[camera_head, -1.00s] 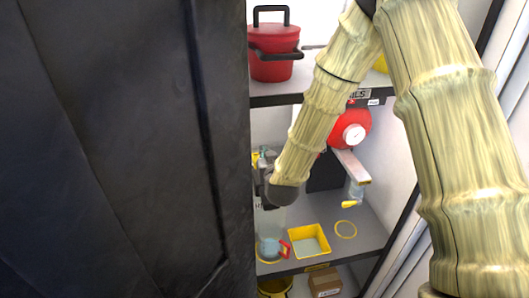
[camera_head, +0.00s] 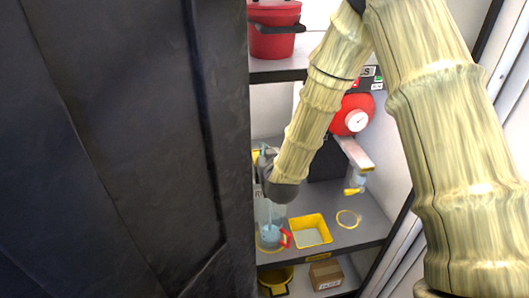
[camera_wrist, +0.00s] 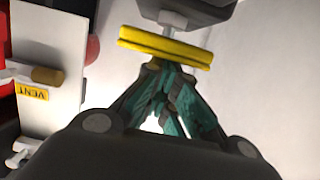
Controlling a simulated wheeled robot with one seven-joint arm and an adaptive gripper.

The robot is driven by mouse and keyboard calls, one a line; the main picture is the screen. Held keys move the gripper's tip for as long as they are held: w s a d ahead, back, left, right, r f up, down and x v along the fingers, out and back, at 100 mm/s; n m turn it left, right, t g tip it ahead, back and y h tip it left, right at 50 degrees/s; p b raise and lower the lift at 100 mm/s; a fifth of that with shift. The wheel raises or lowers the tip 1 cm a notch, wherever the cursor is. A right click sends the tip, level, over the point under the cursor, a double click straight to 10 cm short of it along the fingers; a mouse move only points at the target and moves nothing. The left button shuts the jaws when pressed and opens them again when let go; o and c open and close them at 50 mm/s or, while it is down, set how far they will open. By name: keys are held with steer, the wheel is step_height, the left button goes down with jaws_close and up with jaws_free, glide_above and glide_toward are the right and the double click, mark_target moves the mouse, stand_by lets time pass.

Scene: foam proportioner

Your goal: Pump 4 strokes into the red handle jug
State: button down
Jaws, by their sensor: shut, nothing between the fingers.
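The red handle jug (camera_head: 271,234) is a clear vessel with pale blue contents. It stands on the middle shelf, left of a yellow tray, with its red handle (camera_head: 286,238) on the right. My gripper (camera_head: 263,152) is above and behind it in the head view, partly hidden by my wrist. In the wrist view my gripper (camera_wrist: 160,66) has teal fingers drawn together and empty. A yellow crossbar (camera_wrist: 165,48) on a pale stem lies just beyond the fingertips. I cannot tell whether they touch. The jug is not in the wrist view.
A square yellow tray (camera_head: 310,230) and a yellow ring (camera_head: 347,219) are on the shelf. A red round body with a gauge (camera_head: 357,120) and a projecting arm (camera_head: 355,153) stand behind. A dark panel (camera_head: 110,150) fills the left. A VENT label (camera_wrist: 33,92) is at left.

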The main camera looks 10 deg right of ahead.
stand_by(0.3)
steer(key=shift+r+p, duration=0.4)
steer(key=shift+r, duration=0.05)
step_height(320, 180, up, 4)
steer(key=shift+f+p, duration=0.25)
steer(key=shift+p, duration=0.7)
steer(key=b+v, duration=0.3)
steer(key=v, duration=0.7)
steer(key=shift+f, duration=0.15)
steer(key=shift+a+f, duration=0.1)
stand_by(0.5)
steer(key=shift+a+y+p, duration=0.6)
steer(key=shift+a+p, duration=0.35)
steer(key=shift+a, duration=1.1)
steer(key=d+r+h+p, duration=0.1)
steer(key=d+r, duration=0.4)
steer(key=shift+w, duration=0.4)
